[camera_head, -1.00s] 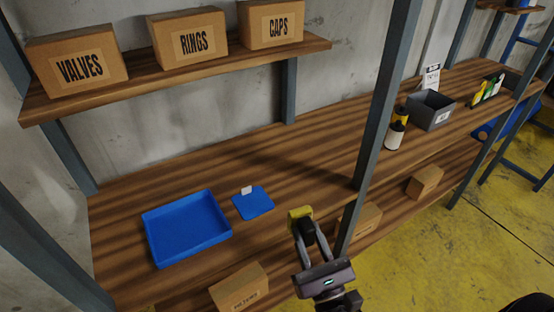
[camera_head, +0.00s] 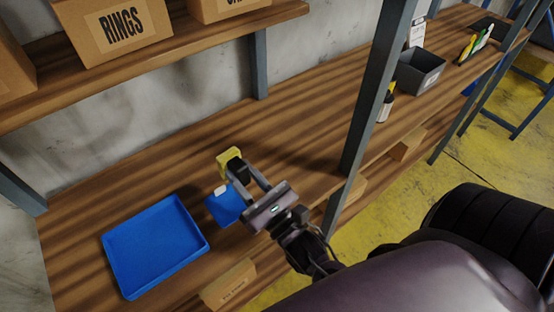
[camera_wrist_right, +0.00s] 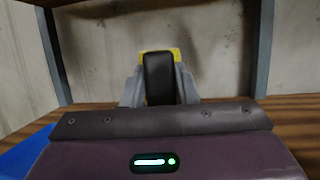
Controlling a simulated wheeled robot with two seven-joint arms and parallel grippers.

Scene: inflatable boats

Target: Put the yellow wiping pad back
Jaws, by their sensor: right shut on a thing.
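The yellow wiping pad (camera_head: 224,158) has a black handle or back (camera_head: 237,168), and my right gripper (camera_head: 241,175) is shut on it. The gripper and arm cover part of the mat. In the right wrist view the black part (camera_wrist_right: 158,78) sits between the fingers, with the yellow pad (camera_wrist_right: 177,54) showing behind it. The gap between pad and shelf is hard to judge. My left gripper is not in view.
A blue tray (camera_head: 190,262) lies on the shelf left of the mat. A grey post (camera_head: 366,120) stands to the right. Bottles (camera_head: 385,108) and a grey bin (camera_head: 418,70) are beyond it. Boxes sit on the upper shelf (camera_head: 200,40). The shelf behind the pad is clear.

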